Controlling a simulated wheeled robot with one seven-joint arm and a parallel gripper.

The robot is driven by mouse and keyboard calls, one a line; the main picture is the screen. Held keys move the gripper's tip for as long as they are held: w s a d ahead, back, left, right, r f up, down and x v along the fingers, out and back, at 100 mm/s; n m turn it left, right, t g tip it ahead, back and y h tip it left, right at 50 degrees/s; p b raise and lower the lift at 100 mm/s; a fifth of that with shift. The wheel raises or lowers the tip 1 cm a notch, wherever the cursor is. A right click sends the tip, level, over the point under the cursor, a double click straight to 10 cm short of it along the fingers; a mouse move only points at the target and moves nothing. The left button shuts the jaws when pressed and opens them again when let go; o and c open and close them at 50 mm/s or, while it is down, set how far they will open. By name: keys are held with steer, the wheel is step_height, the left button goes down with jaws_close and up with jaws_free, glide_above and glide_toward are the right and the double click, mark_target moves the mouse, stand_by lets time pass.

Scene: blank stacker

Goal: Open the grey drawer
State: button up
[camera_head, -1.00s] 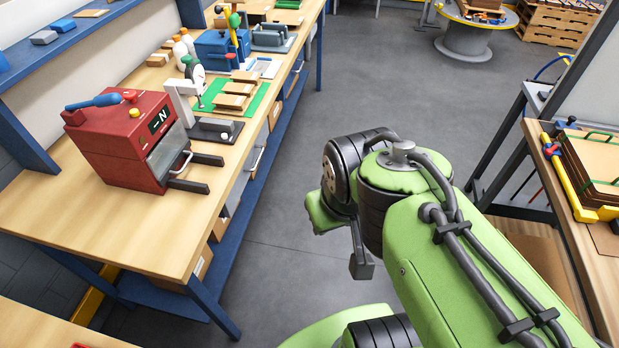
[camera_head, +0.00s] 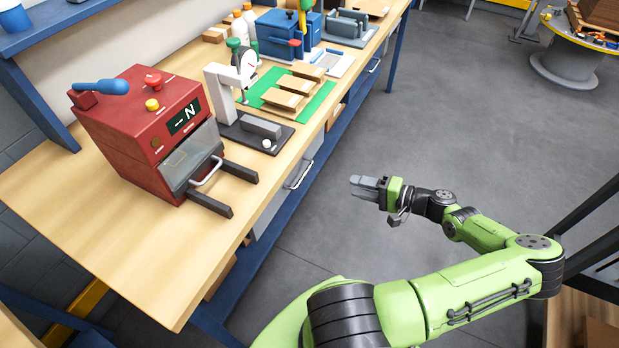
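A grey drawer front (camera_head: 270,212) with a pale bar handle (camera_head: 301,175) sits under the front edge of the wooden workbench. It looks closed. My gripper (camera_head: 363,186) is in the aisle to the right of this handle, apart from it, with its grey fingers pointing left toward the bench. Nothing shows between the fingers, but they overlap from this side, so I cannot tell whether they are open or shut. A second handle (camera_head: 373,66) shows farther along under the same bench.
The grey floor (camera_head: 450,130) beside the bench is clear.

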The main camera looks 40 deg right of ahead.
steer(key=b+x, duration=0.2)
steer(key=x, duration=1.3)
steer(key=shift+w, duration=0.4)
steer(key=shift+c, duration=0.5)
jaws_close()
